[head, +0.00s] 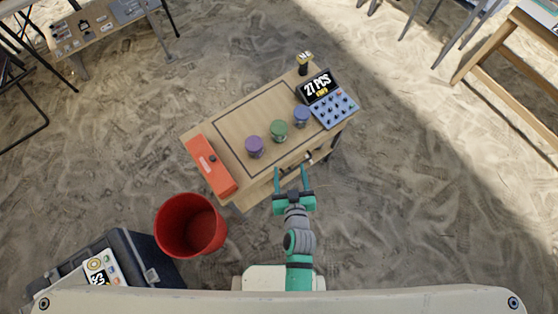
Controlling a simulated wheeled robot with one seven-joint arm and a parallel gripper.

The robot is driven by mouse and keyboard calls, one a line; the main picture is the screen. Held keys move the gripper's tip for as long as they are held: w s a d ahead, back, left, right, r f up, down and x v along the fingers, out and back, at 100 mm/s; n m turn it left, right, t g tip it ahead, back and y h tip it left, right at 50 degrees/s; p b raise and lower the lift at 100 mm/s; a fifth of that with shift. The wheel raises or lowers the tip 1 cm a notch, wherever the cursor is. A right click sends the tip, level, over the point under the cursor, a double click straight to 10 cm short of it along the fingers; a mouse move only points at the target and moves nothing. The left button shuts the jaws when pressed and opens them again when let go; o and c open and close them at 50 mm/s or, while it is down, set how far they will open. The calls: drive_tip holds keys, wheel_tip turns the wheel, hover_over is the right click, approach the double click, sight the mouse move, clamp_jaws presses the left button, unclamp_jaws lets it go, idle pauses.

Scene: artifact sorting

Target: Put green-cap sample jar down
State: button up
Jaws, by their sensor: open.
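The green-cap sample jar (278,130) stands upright on the small wooden table (222,128), between two other jars. A purple-cap jar (254,147) is to its left and a blue-cap jar (301,117) to its right.
A red bin (190,225) and a dark case (142,257) stand on the sandy floor, front left.

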drive_tip(key=s+a+r+t, duration=0.1)
drive_tip(key=s+r, duration=0.7)
drive_tip(key=s, duration=0.2)
drive_tip(key=s+a+r+m+h, duration=0.1)
drive_tip(key=s+a+r, duration=0.1)
drive_tip(key=s+r, duration=0.6)
drive_tip(key=shift+s+a+m+t, duration=0.3)
drive_tip(key=shift+s+t, duration=0.1)
drive_tip(key=shift+s, duration=0.6)
